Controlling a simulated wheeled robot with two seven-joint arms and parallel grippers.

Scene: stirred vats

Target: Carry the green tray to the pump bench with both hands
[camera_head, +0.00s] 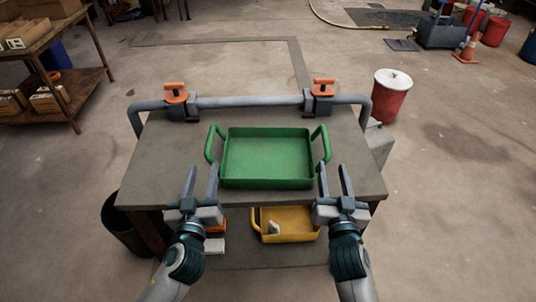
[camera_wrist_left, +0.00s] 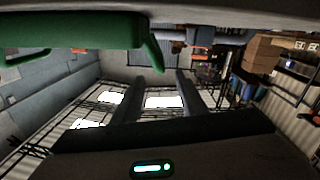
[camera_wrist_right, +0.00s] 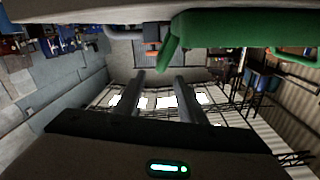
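The green tray (camera_head: 267,158) lies flat on a grey-topped bench (camera_head: 360,170), with a raised loop handle at its left and right ends. My left gripper (camera_head: 201,182) is open and empty, just in front of the left handle (camera_head: 211,144). My right gripper (camera_head: 334,180) is open and empty, just in front of the right handle (camera_head: 321,144). Neither gripper appears to touch the tray. In the left wrist view the tray (camera_wrist_left: 75,32) and its handle show beside the two parted fingers (camera_wrist_left: 154,88). In the right wrist view the tray (camera_wrist_right: 230,28) also shows beside the parted fingers (camera_wrist_right: 158,90).
A grey pipe (camera_head: 250,102) with two orange-handled valves runs along the bench's back edge. A yellow tray (camera_head: 288,224) sits on the shelf below. A red drum (camera_head: 391,97) stands right of the bench, a dark bin (camera_head: 122,222) at its left. Open floor lies beyond.

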